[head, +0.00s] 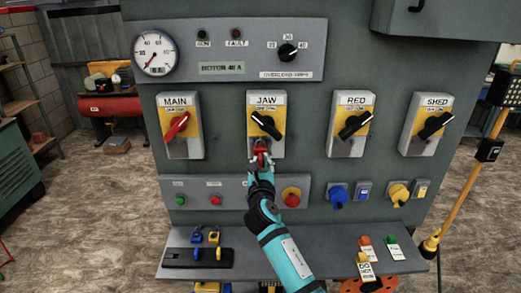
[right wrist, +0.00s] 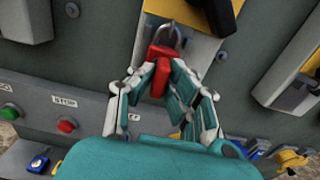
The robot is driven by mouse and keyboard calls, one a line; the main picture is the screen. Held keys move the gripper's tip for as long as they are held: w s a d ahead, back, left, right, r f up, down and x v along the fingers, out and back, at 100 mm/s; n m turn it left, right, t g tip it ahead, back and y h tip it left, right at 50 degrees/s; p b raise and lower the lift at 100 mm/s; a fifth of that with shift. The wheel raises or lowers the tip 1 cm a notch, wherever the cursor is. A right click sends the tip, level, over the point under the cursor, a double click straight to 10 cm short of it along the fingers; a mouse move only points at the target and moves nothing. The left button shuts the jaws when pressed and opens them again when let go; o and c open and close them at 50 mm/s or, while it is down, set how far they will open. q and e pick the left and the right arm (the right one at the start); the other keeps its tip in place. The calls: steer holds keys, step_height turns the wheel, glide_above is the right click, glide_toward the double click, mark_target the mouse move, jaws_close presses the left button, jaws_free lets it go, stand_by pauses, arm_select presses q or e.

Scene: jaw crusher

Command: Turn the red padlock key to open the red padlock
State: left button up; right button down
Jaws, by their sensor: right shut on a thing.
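The red padlock (right wrist: 161,50) hangs by its grey shackle at the lower end of the JAW switch plate (head: 252,143). It also shows in the head view (head: 260,145), mostly covered by my gripper. My right gripper (right wrist: 161,80) is at the padlock's underside, its fingers shut around a narrower red piece that looks like the red padlock key (right wrist: 159,83). The join between key and padlock is hidden, so I cannot tell how far the key is turned. The shackle looks to be in the padlock body. My left gripper is not in view.
The black JAW handle (head: 265,125) is just above the padlock. A button strip (head: 232,186) with a red stop button (head: 291,196) lies below. The shelf (head: 325,246) holds blue and yellow padlocks and several tagged keys.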

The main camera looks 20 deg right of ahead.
steer(key=shift+r, duration=0.2)
steer(key=shift+m+b, duration=0.55)
steer(key=shift+m, duration=0.65)
steer(key=shift+w+r+m, duration=0.1)
steer(key=shift+r+m, duration=0.05)
steer(key=shift+m, duration=0.55)
steer(key=shift+m+b, duration=0.55)
steer(key=shift+m, duration=1.35)
steer(key=shift+b, duration=0.3)
